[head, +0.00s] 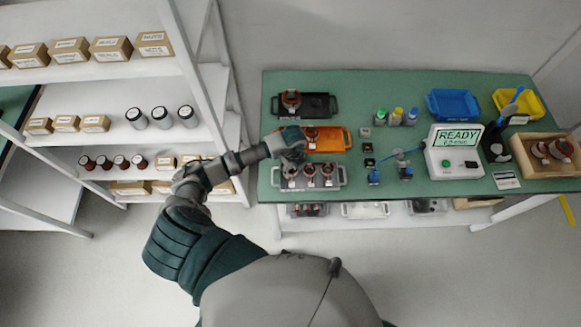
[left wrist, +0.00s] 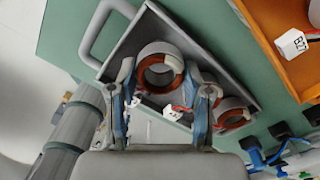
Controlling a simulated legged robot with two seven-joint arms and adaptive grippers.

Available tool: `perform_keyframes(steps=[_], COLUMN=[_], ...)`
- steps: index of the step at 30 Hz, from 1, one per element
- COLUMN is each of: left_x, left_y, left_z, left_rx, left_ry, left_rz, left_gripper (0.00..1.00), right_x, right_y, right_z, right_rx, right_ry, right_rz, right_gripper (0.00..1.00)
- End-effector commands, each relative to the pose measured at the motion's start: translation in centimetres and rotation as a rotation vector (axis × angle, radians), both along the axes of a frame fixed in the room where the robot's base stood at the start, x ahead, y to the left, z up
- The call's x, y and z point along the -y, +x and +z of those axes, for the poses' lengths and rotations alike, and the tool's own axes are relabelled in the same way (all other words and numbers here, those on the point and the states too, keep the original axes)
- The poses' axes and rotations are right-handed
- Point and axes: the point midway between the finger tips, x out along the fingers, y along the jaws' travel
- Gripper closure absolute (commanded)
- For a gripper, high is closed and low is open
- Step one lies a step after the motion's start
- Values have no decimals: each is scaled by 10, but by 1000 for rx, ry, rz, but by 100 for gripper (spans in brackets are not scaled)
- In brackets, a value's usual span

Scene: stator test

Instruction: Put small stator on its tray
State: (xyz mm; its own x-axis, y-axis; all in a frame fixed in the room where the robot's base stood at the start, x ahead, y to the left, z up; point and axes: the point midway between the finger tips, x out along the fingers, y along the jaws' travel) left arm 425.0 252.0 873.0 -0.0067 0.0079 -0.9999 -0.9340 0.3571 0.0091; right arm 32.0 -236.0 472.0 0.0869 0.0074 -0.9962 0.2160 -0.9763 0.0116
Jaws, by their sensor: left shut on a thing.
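My left gripper (head: 292,154) reaches down over the left end of a grey tray (head: 343,177) in the head view. In the left wrist view the gripper (left wrist: 165,88) is shut on a copper-wound stator with a grey ring (left wrist: 158,50), one finger on each side. That stator is in or just over the grey tray (left wrist: 117,64); I cannot tell if it touches the bottom. Two more stators (left wrist: 233,113) sit to its right, partly hidden by a finger. An orange tray (head: 339,142) holds a stator (head: 311,132), and a black tray (head: 318,104) holds another (head: 291,98). My right gripper is out of view.
A white shelf (head: 95,81) with boxes and jars stands left.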

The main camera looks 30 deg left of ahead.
Motion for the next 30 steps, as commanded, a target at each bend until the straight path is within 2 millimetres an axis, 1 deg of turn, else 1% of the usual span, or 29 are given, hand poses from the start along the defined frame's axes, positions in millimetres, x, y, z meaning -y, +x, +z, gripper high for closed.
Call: perform_keyframes(steps=[3,9,14,19,20,21,22,26,30], left_x=[-2,-10,-12,-10,-10,-9,-9,-7,-8], left_y=[0,0,0,0,0,0,0,1,1], left_z=[-1,-6,-8,-7,-7,-6,-6,-6,-6], left_rx=[2,1,1,1,1,1,2,2,2], left_ry=[-4,-7,-8,-6,-6,-5,-4,-4,-4], left_rz=[-1,1,0,0,0,0,0,-1,0], left_gripper=[91,91,91,91,49,39,34,34,34], right_x=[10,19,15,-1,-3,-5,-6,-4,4], right_y=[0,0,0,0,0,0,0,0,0], right_z=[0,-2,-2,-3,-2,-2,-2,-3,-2], right_rx=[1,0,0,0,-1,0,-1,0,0], right_ry=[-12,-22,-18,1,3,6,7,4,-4], right_rz=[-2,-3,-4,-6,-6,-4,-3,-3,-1], right_gripper=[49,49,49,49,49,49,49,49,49])
